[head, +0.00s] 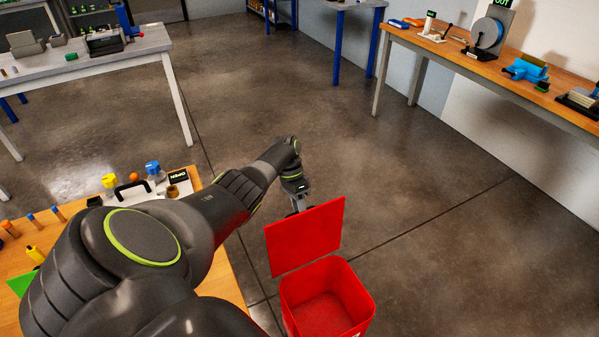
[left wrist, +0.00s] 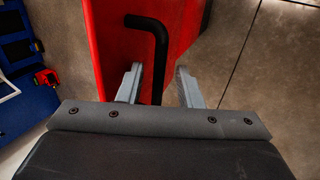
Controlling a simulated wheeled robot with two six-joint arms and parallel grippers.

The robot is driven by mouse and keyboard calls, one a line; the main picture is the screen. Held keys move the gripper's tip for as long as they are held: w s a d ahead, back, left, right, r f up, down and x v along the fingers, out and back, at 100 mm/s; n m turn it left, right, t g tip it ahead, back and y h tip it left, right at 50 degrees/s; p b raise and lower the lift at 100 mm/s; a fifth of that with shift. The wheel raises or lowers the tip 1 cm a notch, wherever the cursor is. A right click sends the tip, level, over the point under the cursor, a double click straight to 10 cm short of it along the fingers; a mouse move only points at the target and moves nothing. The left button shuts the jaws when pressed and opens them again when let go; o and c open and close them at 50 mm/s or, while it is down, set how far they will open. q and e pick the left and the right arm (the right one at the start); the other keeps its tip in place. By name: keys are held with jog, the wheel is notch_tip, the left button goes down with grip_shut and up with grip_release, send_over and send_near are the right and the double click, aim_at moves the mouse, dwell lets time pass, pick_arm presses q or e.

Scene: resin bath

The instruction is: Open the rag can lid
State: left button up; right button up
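The red rag can (head: 329,300) stands on the floor at the lower middle of the head view. Its flat red lid (head: 306,237) is raised, standing steeply at the far side of the opening, and the inside of the can shows. My left gripper (head: 298,205) is behind the lid's top edge, its fingertips partly hidden. In the left wrist view, my left gripper (left wrist: 160,88) is open, with its two fingers apart on either side of a bent black bar (left wrist: 161,55). The bar lies in front of a red surface (left wrist: 112,40). My right gripper is not in view.
A wooden bench (head: 236,275) with small items is at the lower left, beneath my left arm. A grey table (head: 130,58) stands at the upper left and a long wooden workbench (head: 450,55) at the right. The concrete floor around the can's right side is clear.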

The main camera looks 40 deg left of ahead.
pick_arm(q)
jog(key=b+v, duration=0.3)
jog(key=v, duration=1.4)
jog(key=shift+b, duration=0.35)
